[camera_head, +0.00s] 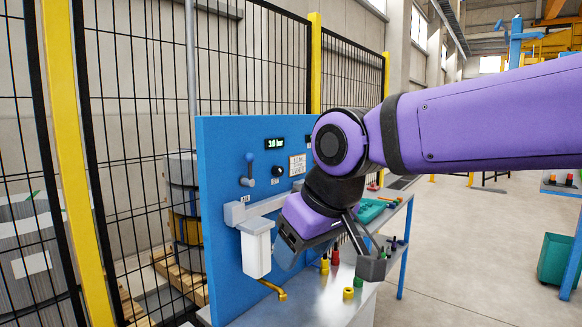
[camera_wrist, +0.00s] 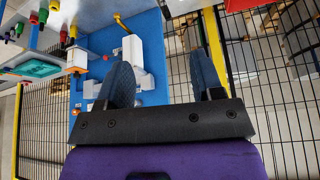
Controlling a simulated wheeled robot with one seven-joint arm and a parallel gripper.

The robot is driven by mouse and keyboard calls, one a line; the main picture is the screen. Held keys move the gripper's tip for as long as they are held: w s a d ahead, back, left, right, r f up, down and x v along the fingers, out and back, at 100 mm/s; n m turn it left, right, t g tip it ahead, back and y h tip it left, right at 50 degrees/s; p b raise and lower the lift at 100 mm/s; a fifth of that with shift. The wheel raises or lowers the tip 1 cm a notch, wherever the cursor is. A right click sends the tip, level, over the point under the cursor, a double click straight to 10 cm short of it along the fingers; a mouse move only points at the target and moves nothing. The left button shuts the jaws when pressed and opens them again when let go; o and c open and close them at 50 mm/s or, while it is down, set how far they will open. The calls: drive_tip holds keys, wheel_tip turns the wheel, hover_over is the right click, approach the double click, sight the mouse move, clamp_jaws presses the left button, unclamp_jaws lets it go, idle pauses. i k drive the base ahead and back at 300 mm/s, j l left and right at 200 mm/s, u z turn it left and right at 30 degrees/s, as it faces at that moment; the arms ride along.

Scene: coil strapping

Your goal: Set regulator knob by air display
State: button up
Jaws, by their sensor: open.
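The air display (camera_head: 275,143) is a small dark screen with bright digits high on the blue panel (camera_head: 222,150). It seems to read 3.0 or 3.8 bar; the middle digit is small. The dark round regulator knob (camera_head: 278,171) sits below it. My gripper (camera_head: 288,248) is below and to the right of the knob, in front of the panel's lower part, with nothing held. In the wrist view my gripper (camera_wrist: 165,62) has its two fingers apart with nothing between them. I cannot make out the knob or display in that view.
A grey lever (camera_head: 248,172) is left of the knob, and a white label (camera_head: 297,165) is right. A white box (camera_head: 257,250) projects from the panel close to my gripper. Mesh fence (camera_head: 130,130) stands behind.

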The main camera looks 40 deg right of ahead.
sight(276, 171)
drive_tip(key=i+l+z, duration=0.1)
drive_tip(key=l+z, duration=0.15)
drive_tip(key=l, duration=1.2)
